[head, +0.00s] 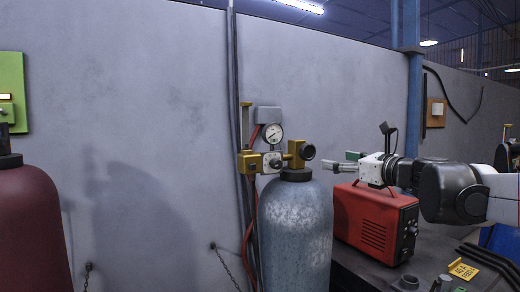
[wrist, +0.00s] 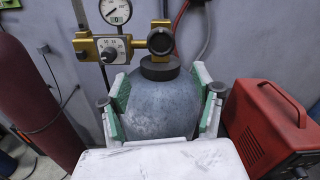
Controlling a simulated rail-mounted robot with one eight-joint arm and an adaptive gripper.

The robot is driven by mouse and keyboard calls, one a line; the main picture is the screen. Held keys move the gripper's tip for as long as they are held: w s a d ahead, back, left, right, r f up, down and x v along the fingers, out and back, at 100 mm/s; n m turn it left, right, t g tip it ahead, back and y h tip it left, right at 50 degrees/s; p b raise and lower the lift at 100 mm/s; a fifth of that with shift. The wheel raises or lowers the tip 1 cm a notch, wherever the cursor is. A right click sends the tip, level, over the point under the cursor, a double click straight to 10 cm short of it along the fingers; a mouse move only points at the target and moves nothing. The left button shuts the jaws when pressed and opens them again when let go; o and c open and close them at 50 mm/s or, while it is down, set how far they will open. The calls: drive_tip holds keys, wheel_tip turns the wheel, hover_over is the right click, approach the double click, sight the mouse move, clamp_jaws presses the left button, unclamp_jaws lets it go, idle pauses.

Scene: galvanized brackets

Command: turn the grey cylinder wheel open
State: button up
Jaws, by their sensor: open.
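The grey cylinder (head: 296,235) stands upright in front of the wall with a brass valve body on top. Its wheel, a dark round knob (head: 307,151), is at the right end of the brass body and also shows face-on in the wrist view (wrist: 160,41). My gripper (head: 328,166) is to the right of the wheel in the head view, apart from it. In the wrist view my gripper (wrist: 162,80) is open, its green-padded fingers wide apart with nothing held. The wheel is above the gap between the fingertips there.
A pressure gauge (head: 273,132) and red hose are beside the valve. A red box-shaped machine (head: 375,222) is on the bench below my arm. A dark red cylinder (head: 32,230) stands at the far left.

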sight(310, 154)
drive_tip(key=p+x, duration=0.2)
drive_tip(key=x, duration=1.2)
drive_tip(key=shift+p, duration=0.35)
drive_tip(key=shift+d, duration=0.1)
drive_tip(key=c, duration=1.2)
